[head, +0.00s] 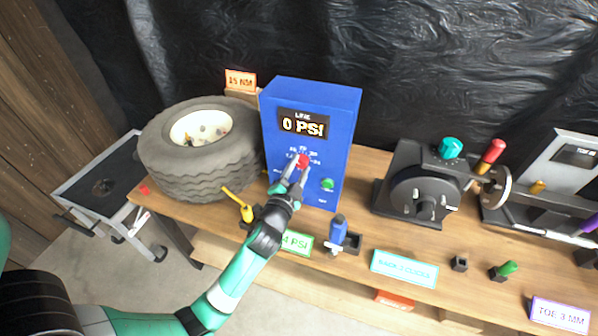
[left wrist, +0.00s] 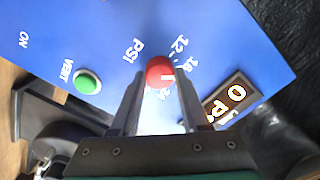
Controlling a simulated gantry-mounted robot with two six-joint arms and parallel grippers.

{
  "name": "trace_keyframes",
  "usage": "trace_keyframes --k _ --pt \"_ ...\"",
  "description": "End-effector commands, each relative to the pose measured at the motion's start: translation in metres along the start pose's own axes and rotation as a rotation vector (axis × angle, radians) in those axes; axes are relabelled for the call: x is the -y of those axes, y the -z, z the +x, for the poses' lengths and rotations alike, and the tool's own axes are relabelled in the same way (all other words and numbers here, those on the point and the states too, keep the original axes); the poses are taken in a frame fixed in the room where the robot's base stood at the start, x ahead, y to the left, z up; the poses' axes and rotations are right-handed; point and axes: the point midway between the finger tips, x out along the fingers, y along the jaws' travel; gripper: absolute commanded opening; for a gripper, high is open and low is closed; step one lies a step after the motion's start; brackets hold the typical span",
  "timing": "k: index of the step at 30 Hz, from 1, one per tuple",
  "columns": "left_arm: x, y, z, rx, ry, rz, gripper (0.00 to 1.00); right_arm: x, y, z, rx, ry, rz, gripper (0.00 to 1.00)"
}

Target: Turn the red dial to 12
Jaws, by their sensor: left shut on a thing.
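The red dial (head: 303,160) sits on the front of a blue box (head: 312,94), under a display (head: 303,124) that reads 0 PSI. My left gripper (head: 299,169) is shut on the dial, one finger on each side. In the left wrist view the red dial (left wrist: 158,70) shows between the fingers, with a short white mark on its right side. Printed numbers ring the dial; the 12 (left wrist: 181,45) is up and right of it there, and the mark is not on it. My right gripper is out of view.
A green button (head: 327,184) is below right of the dial. A tire (head: 195,165) stands left of the box, with a yellow-handled tool (head: 246,212) near it. A blue-handled tool (head: 338,230) stands in front. A black machine (head: 415,190) is to the right on the wooden bench.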

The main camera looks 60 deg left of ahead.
Motion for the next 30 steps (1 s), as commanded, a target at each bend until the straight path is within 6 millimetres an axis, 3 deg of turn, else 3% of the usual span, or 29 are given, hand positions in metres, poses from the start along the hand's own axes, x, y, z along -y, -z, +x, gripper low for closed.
trace_keyframes --k 18,30 --pt "-0.001 -0.002 0.000 -0.002 0.001 -0.572 0.00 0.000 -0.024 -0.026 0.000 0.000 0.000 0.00" --pt "0.001 -0.001 0.000 0.000 0.001 -0.806 0.00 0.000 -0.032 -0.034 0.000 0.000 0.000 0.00"
